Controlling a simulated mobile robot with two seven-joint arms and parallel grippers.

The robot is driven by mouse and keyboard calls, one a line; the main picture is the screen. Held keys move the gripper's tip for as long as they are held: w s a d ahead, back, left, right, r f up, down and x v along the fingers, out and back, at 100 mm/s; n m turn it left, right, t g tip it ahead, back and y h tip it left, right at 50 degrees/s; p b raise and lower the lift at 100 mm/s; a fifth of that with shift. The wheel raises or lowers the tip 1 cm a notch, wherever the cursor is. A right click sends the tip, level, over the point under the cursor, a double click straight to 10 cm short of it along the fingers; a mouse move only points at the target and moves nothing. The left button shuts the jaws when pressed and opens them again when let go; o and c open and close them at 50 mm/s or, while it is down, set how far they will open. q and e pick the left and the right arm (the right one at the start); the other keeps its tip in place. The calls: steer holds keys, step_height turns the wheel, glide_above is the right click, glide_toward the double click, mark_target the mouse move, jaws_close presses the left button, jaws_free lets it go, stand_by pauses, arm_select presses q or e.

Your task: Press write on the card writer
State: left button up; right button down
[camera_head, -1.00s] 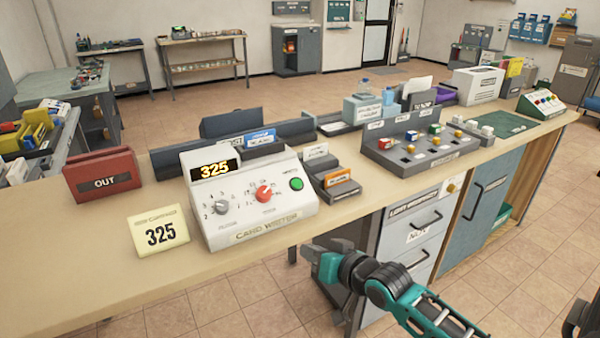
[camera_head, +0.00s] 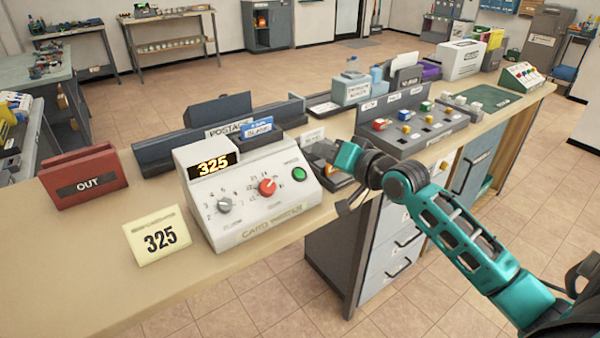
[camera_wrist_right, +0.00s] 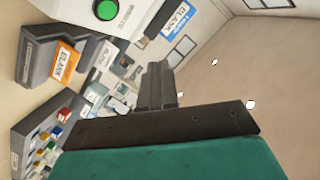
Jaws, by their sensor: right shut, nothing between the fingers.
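The white card writer (camera_head: 250,208) stands on the counter, its display (camera_head: 213,166) reading 325. It has a grey knob (camera_head: 224,205), a red knob (camera_head: 267,187) and a green button (camera_head: 299,174) at its upper right, under a small label. The green button also shows in the right wrist view (camera_wrist_right: 106,10), at the top. My right gripper (camera_head: 345,208) is shut and empty, just right of the card writer and apart from the button. Its fingers (camera_wrist_right: 157,85) show closed together in the wrist view. My left gripper is not in view.
A yellow card (camera_head: 158,236) marked 325 stands left of the card writer. A red OUT holder (camera_head: 84,180) is farther left. A grey button console (camera_head: 415,128) and a card holder (camera_wrist_right: 60,65) with an orange BLANK card are to the right. The front left counter is clear.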

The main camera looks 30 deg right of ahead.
mark_target(300, 173)
steer(key=shift+f, duration=0.1)
steer(key=w+f+b, duration=0.1)
steer(key=f, duration=0.1)
steer(key=w+f+b, duration=0.1)
steer(key=f, duration=0.1)
steer(key=w+f+b, duration=0.1)
steer(key=w+f, duration=0.1)
steer(key=shift+a+b, duration=0.2)
steer(key=shift+b, duration=0.15)
steer(key=shift+w+f+b, duration=0.3)
steer(key=shift+f+b, duration=0.1)
steer(key=shift+f, duration=0.05)
steer(key=shift+w+f, duration=0.15)
steer(key=shift+w, duration=0.05)
stand_by(1.1)
steer(key=shift+f, duration=0.15)
